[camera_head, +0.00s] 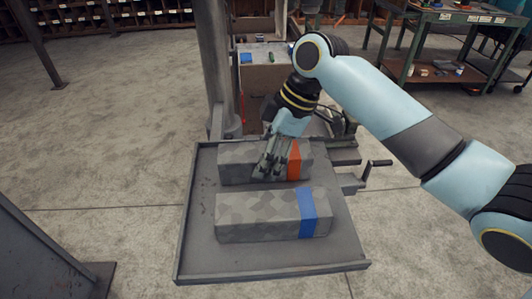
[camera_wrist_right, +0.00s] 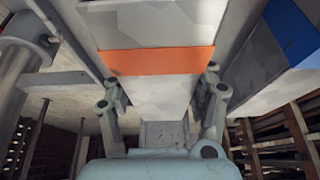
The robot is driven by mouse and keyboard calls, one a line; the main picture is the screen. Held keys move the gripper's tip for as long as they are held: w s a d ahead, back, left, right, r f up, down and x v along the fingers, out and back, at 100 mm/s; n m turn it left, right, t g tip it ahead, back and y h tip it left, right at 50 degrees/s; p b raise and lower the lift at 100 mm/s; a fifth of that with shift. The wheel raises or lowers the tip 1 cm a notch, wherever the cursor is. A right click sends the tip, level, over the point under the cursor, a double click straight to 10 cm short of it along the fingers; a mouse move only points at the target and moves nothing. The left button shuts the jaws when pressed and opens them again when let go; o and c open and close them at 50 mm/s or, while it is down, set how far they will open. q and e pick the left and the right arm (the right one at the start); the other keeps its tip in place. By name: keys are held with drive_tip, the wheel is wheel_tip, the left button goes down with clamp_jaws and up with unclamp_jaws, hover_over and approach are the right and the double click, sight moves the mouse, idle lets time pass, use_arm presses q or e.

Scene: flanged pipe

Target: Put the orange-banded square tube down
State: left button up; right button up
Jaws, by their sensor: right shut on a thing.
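The orange-banded square tube (camera_head: 236,163) is mottled grey with an orange band near its right end. It lies along the far side of the grey metal tray (camera_head: 195,245); I cannot tell whether it rests on the tray or hangs just above it. My right gripper (camera_head: 268,165) comes down from above and is shut on this tube, left of the band. In the right wrist view the fingers of my right gripper (camera_wrist_right: 160,98) sit on both sides of the tube (camera_wrist_right: 158,88), close to the orange band. My left gripper is not in view.
A blue-banded square tube (camera_head: 258,215) lies on the tray in front, roughly parallel, with a narrow gap between. Bare tray shows in front of it. A vertical column (camera_head: 214,65) stands behind the tray. A crank handle (camera_head: 378,164) sticks out to the right.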

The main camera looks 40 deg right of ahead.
drive_tip(key=o, duration=1.3)
drive_tip(key=shift+f, duration=0.1)
drive_tip(key=o, duration=0.4)
drive_tip(key=shift+c, duration=0.2)
drive_tip(key=v, duration=1.2)
